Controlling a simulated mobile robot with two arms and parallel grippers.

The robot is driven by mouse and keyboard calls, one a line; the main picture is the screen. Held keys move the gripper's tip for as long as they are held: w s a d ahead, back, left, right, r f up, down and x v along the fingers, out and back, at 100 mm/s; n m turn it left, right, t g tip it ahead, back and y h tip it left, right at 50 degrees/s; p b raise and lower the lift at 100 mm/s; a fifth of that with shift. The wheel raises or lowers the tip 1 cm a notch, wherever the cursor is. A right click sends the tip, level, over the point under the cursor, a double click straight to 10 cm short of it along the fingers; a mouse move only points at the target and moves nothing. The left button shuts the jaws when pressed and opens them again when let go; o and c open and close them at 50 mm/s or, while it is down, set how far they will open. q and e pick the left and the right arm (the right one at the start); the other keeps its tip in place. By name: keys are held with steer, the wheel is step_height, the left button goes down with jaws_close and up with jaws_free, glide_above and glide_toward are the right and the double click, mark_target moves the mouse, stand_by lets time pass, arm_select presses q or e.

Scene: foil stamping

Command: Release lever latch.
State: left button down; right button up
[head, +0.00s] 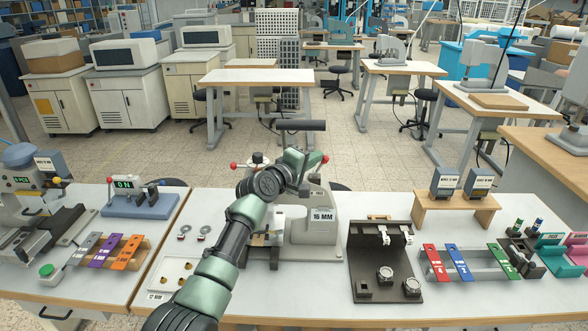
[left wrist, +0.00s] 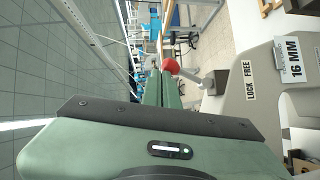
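The stamping press (head: 312,215) with a "16 MM" plate stands at the middle of the front table. It also shows in the left wrist view (left wrist: 255,100), with a "LOCK FREE" label beside a lever that ends in a red knob (left wrist: 171,66). A red knob (head: 233,165) shows left of the press top in the head view. My left gripper (left wrist: 163,78) looks shut, its green fingers side by side, with the red knob just beyond the tips. Whether they touch cannot be told. My left arm hides part of the press. My right gripper is not in view.
A dark fixture (head: 375,258) with round parts stands to the right, near coloured strips on a rack (head: 468,264). A small tray (head: 172,273) lies left of my arm. Some table surface is bare around the fixtures.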

arm_select(q)
steer(key=shift+s, duration=0.1)
steer(key=f+v, duration=0.1)
steer(key=v, duration=0.6)
steer(key=shift+s+a+r+b, duration=0.25)
steer(key=shift+r+b, duration=0.1)
steer(key=shift+r, duration=0.15)
